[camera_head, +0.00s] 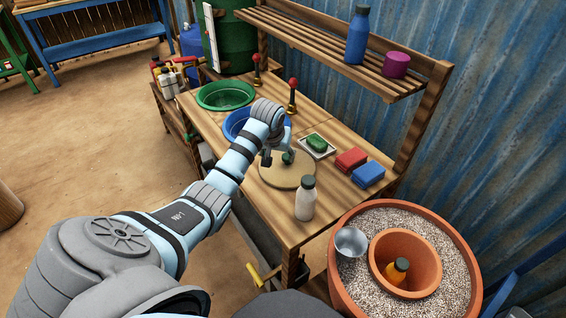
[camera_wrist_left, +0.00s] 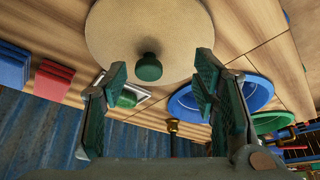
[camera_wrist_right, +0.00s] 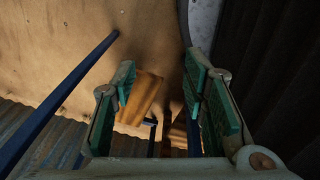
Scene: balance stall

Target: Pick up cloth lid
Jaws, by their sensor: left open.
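The cloth lid is a flat, round tan disc (camera_head: 285,179) with a green knob at its centre, lying on the wooden table. In the left wrist view the lid (camera_wrist_left: 190,32) fills the top, and its green knob (camera_wrist_left: 148,68) shows between the two fingers. My left gripper (camera_head: 278,158) is over the lid, open and empty, its fingers pointing down close to the knob. Whether a finger touches the knob cannot be told. My right gripper (camera_wrist_right: 160,70) is open and empty, away from the table; it is not in the head view.
A white bottle (camera_head: 305,200) stands at the lid's front edge. A blue basin (camera_head: 230,131) and green basin (camera_head: 226,96) lie behind. A soap dish (camera_head: 317,146), red block (camera_head: 351,160) and blue block (camera_head: 368,174) sit to the right. A shelf (camera_head: 330,45) overhangs the back.

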